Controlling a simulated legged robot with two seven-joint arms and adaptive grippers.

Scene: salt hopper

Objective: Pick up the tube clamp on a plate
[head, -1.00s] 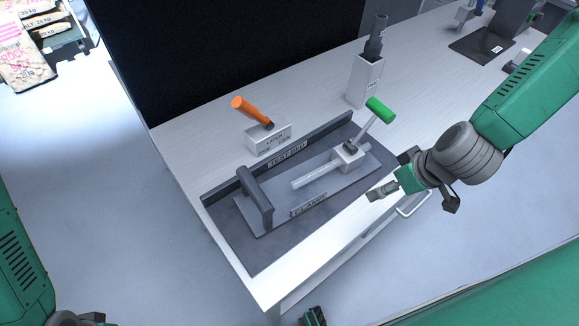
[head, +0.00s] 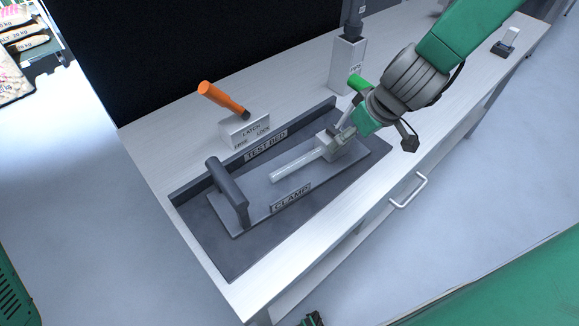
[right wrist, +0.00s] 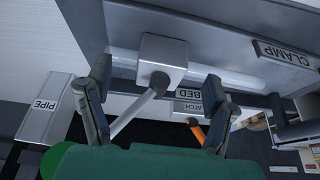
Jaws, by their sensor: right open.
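The tube clamp sits on a grey plate (head: 256,203) labelled CLAMP. It has a pale block (head: 343,147), a pale tube (head: 300,166) and a lever with a green handle (head: 357,83). The plate carries a dark upright handle (head: 228,185) at its left end. My right gripper (head: 343,132) is open over the block, partly covering the lever. In the right wrist view the open fingers of this gripper (right wrist: 158,75) stand on either side of the block (right wrist: 162,55) and lever (right wrist: 145,100). Contact cannot be told.
The plate lies on a dark mat (head: 225,258) labelled TEST BED, with a raised back edge. Behind it stands a LATCH block (head: 245,130) with an orange handle (head: 220,97). A white PIPE holder (head: 347,62) stands further right. The table's front strip is clear.

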